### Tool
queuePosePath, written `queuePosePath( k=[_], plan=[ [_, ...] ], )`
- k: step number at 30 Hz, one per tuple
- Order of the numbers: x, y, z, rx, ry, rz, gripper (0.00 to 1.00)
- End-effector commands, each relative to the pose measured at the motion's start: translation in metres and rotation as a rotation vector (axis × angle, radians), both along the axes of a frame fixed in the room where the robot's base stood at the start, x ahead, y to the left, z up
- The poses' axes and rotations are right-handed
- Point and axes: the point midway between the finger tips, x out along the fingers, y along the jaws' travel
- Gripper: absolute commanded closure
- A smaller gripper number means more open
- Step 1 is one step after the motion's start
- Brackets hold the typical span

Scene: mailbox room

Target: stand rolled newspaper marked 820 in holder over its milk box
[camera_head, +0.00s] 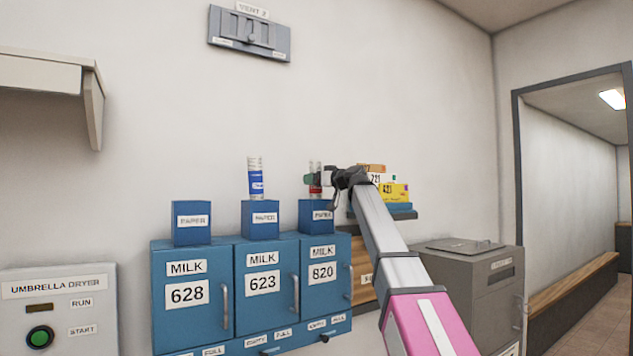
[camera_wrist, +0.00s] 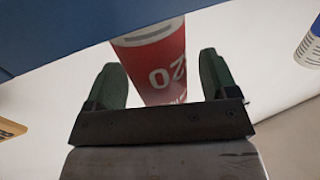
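The red-and-white rolled newspaper (camera_head: 315,180) is upright at the blue paper holder (camera_head: 317,217) over the milk box marked 820 (camera_head: 322,275). In the wrist view the red roll (camera_wrist: 165,65) shows upside-down digits "20", and its end meets the edge of a blue surface, apparently the holder. My gripper (camera_head: 318,180) is at the roll's height. Its green fingers (camera_wrist: 162,82) are on either side of the roll, with pale gaps between roll and pads, so it looks open. The first digit is out of sight.
A blue-and-white roll (camera_head: 256,180) stands in the holder over box 623 (camera_head: 264,282). The holder over box 628 (camera_head: 191,222) shows no roll. A shelf (camera_head: 405,215) with small marked packages is behind my arm. A grey bin (camera_head: 470,285) stands at right.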

Motion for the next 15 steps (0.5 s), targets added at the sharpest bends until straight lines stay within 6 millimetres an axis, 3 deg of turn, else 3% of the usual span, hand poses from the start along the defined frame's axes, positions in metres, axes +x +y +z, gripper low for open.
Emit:
queuePosePath(
  k=[8,15],
  plan=[
    [-0.002,-0.002,0.0,-0.001,0.001,0.0,0.21],
    [-0.023,-0.026,-0.002,-0.001,-0.001,-0.001,0.21]
  ],
)
